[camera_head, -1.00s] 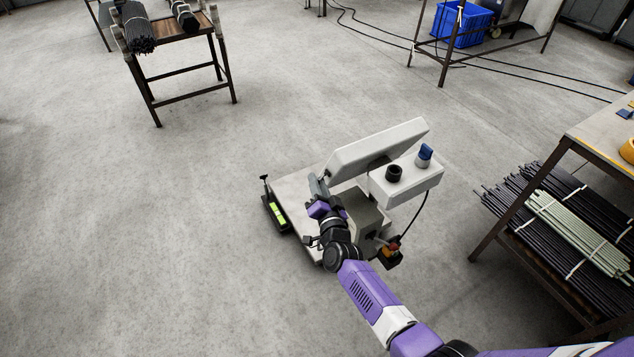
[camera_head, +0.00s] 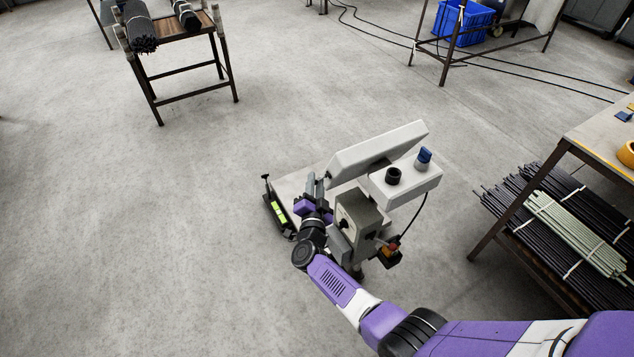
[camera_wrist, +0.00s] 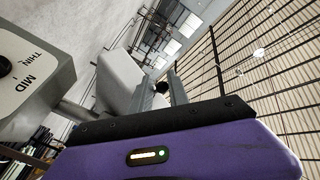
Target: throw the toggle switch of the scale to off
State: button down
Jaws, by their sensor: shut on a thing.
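The scale (camera_head: 376,150) stands on the floor, with a tilted pale head above a low platform. A small black round-tipped toggle switch (camera_head: 328,175) shows at the head's left end; its tip also shows in the wrist view (camera_wrist: 161,87). My gripper (camera_head: 318,184) is at that end, its grey fingers pointing up. In the wrist view my gripper (camera_wrist: 168,88) is shut on the toggle switch, with the black tip showing beside a grey finger. The fingers partly hide the lever, so its exact position cannot be told.
A pale box with a black knob (camera_head: 393,175) and a blue knob (camera_head: 424,156) sits right of the head. A dial panel marked THIN and MID (camera_wrist: 30,82) is close at left in the wrist view. A rod rack (camera_head: 560,215) stands at right.

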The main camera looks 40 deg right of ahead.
jog(key=m+g+h+b, duration=0.1)
jog(key=m+g+b, duration=0.1)
jog(key=g+b, duration=0.1)
jog(key=w+m+g+h+b, duration=0.1)
jog(key=m+g+h+b, duration=0.1)
jog(key=g+b, duration=0.1)
jog(key=w+d+m+g+h+b, duration=0.1)
jog(key=m+g+b, duration=0.1)
jog(key=g+b, duration=0.1)
jog(key=shift+w+r+m+h+b, duration=0.25)
jog(key=shift+r+m+h+b, duration=0.05)
jog(key=shift+b, duration=0.5)
jog(key=shift+r, duration=0.25)
jog(key=c, duration=1.4)
grip_release()
jog(key=shift+d, duration=0.1)
jog(key=shift+f, duration=0.1)
jog(key=shift+s+f, duration=0.1)
jog(key=shift+f, duration=0.15)
